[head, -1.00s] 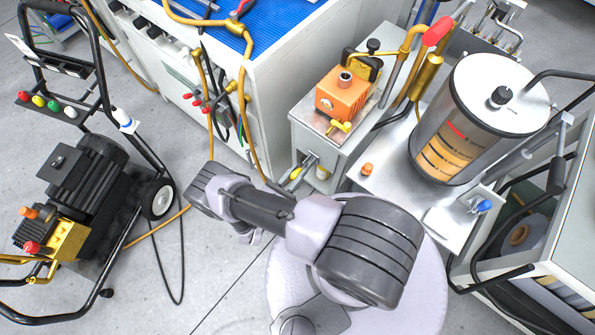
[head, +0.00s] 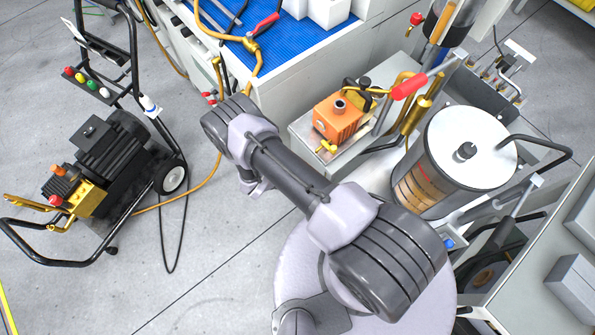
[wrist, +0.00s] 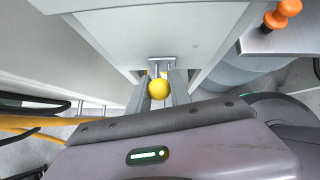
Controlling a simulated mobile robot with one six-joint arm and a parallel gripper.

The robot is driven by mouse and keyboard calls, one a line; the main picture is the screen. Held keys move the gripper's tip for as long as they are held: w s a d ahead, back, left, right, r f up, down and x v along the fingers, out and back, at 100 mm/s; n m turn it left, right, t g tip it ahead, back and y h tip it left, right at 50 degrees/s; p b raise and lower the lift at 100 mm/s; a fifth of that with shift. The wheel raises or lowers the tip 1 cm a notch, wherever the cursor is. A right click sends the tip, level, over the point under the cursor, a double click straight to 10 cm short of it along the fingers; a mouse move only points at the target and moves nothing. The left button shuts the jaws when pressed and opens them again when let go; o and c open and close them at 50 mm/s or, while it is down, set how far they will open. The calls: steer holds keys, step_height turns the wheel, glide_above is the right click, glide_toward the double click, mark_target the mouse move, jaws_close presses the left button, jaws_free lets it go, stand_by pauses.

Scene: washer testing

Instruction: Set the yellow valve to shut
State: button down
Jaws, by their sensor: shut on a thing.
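The yellow valve's round knob (wrist: 158,89) shows in the wrist view, in front of a pale grey cabinet face. My gripper (wrist: 160,79) is shut on the knob, with one finger on each side of it. Metal fittings show just beyond the knob, against the cabinet. In the head view, my arm hides both the gripper and this knob. Which way the valve is set cannot be told. Another yellow fitting (head: 327,147) sits on the front of the orange pump (head: 337,118) on top of the cabinet.
A steel drum (head: 463,150) stands right of the pump cabinet. A blue-topped workbench (head: 285,45) is behind, and a black pressure washer (head: 105,165) is at left. In the wrist view, an orange knob (wrist: 283,13) stands on a metal shelf. Open floor lies front left.

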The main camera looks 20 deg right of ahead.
steer(key=y+p, duration=0.1)
steer(key=d+g+y+p, duration=0.1)
steer(key=p, duration=0.1)
steer(key=shift+w+d+r+y, duration=0.2)
steer(key=shift+d+r+y, duration=0.05)
steer(key=shift+r+y, duration=0.1)
steer(key=shift+w+d+f+y+p, duration=0.15)
steer(key=shift+d+y+p, duration=0.1)
steer(key=shift+y+p, duration=0.35)
steer(key=shift+f+g+y, duration=0.1)
steer(key=shift+g+y, duration=0.15)
steer(key=shift+g, duration=0.05)
steer(key=c, duration=1.2)
jaws_free()
steer(key=shift+d, duration=0.1)
steer(key=p+v, duration=0.5)
steer(key=v, duration=1.2)
steer(key=shift+r, duration=0.2)
